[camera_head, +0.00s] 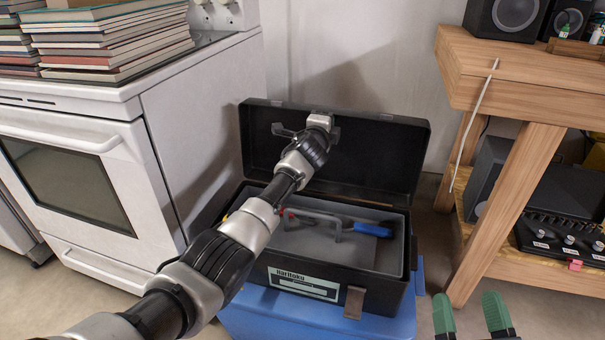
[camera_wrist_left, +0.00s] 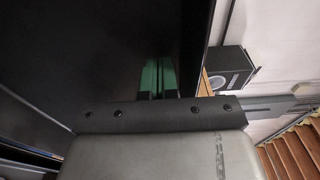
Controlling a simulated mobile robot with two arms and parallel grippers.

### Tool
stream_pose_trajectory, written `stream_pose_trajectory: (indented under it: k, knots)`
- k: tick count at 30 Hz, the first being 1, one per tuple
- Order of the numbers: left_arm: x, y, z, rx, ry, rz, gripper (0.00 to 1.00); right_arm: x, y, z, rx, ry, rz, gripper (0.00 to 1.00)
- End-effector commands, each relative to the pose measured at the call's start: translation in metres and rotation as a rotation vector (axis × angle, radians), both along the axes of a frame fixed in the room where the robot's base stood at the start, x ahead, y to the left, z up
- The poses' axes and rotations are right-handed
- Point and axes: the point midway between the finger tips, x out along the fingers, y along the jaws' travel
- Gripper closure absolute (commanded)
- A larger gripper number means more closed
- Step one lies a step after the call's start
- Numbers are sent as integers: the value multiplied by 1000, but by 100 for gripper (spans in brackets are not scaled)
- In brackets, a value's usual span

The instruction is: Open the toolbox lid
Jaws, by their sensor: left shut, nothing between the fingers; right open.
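The black toolbox (camera_head: 372,292) sits on a blue box in the head view. Its lid (camera_head: 375,150) stands raised at the back, near the wall, with its inner side facing me. The inner tray, a grey handle and a blue-handled tool (camera_head: 372,229) show inside. My left arm reaches across the toolbox to the lid; its fingertips are hidden in the head view. In the left wrist view my left gripper (camera_wrist_left: 158,78) has its green fingers together, empty, against the dark lid; contact is unclear. My right gripper (camera_head: 471,315) is open and empty at the lower right, apart from the toolbox.
A white stove (camera_head: 205,130) with stacked books (camera_head: 105,35) stands close on the left. A wooden workbench (camera_head: 510,185) with speakers (camera_head: 505,15) stands on the right. The blue box (camera_head: 260,318) supports the toolbox. Floor is visible between box and bench.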

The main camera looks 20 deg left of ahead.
Motion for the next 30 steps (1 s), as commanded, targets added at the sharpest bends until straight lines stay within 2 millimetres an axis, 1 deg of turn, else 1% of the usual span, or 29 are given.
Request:
stream_pose_trajectory:
  k: [6, 14, 23, 30]
  knots:
    - [-6, 1, 1, 0, 1, 1, 100, 4, -3, -21, -49, 180, -11, 34]
    - [-13, 1, 0, 0, 1, 1, 100, 3, -8, -48, -104, 393, -23, 34]
    - [-21, 1, -1, -1, 1, 1, 100, -6, -16, -75, -157, 607, -37, 34]
    - [-27, 2, -1, -1, 1, 1, 100, -19, -23, -95, -197, 775, -47, 34]
